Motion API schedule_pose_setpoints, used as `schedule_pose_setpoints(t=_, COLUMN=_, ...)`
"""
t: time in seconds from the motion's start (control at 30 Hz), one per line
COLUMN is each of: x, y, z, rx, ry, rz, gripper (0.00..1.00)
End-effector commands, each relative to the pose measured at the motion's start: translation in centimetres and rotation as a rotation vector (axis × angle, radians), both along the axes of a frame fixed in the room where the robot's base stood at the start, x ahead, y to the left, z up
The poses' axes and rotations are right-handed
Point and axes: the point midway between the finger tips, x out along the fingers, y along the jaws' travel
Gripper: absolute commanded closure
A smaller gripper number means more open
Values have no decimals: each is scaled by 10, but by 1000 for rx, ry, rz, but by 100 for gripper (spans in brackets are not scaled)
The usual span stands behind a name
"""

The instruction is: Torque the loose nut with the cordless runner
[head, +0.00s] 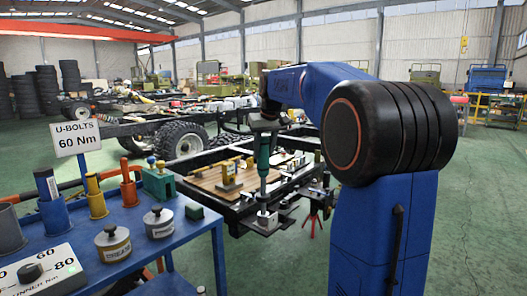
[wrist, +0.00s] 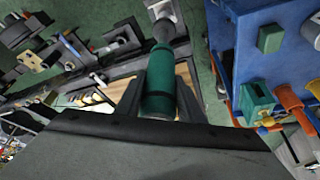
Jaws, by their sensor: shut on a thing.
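My gripper (head: 264,122) is shut on the green cordless runner (head: 264,155), which hangs upright with its nose down. In the wrist view the jaws (wrist: 161,98) close on both sides of the green runner body (wrist: 160,80). Its silver nose points away from me toward the frame. In the head view the nose ends at a pale metal block (head: 267,221) on the near end of the chassis frame. I cannot tell whether it touches the block or stands just above it. I cannot make out the loose nut itself.
A blue bench (head: 150,248) at left bears tins, coloured holders and a torque dial (head: 40,272) marked 60 and 80. A sign (head: 76,138) reads "U-BOLTS 60 Nm". Yellow clamped parts (head: 229,172) stand on the frame. A red-legged stand (head: 314,222) is right of the block.

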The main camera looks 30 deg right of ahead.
Motion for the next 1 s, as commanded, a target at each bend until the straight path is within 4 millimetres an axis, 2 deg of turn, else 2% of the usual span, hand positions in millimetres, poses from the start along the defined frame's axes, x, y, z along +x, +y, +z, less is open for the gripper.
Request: schedule_pose_setpoints(t=1.0, x=0, y=0, z=-7, rx=0, ry=-2, rz=0, gripper=100)
